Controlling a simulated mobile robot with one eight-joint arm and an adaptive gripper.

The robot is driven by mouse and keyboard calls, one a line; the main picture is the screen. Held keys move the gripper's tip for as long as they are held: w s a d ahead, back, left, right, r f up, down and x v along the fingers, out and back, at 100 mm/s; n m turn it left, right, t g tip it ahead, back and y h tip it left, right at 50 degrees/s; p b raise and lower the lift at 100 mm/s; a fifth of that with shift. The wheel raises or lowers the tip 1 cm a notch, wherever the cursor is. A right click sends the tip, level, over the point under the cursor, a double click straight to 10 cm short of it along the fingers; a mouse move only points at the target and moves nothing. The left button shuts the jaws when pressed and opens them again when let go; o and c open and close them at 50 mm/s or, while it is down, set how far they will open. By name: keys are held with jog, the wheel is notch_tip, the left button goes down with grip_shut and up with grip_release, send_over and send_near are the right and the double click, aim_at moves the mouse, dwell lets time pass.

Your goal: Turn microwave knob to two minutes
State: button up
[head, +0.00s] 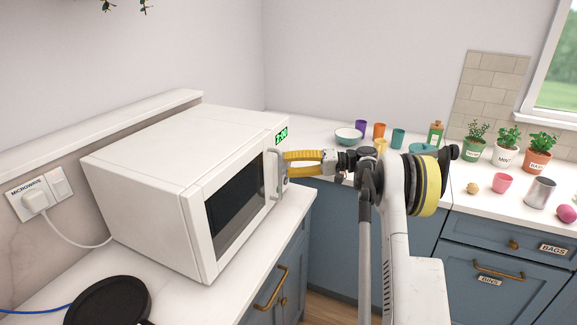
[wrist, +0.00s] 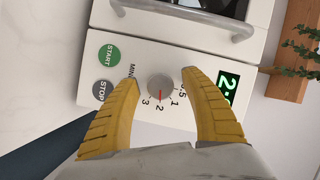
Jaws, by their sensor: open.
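The white microwave (head: 150,165) stands on the counter with its door shut. In the wrist view its grey round knob (wrist: 160,87) has a red pointer mark directed at the 2 on the minute dial. The green display (head: 281,136) is lit; in the wrist view it starts with a 2 (wrist: 228,88) and the rest is partly hidden by a finger. My gripper (head: 286,163) is at the control panel, its yellow fingers open on either side of the knob, with a visible gap on both sides. In the head view the knob is hidden.
The door handle (head: 273,174) is close to my fingers. START (wrist: 109,56) and STOP (wrist: 103,91) buttons sit beside the knob. Cups, a bowl (head: 348,136) and potted herbs (head: 507,150) stand on the back counter. A black round lid (head: 108,302) lies in front.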

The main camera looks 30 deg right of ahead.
jog(key=v, duration=1.2)
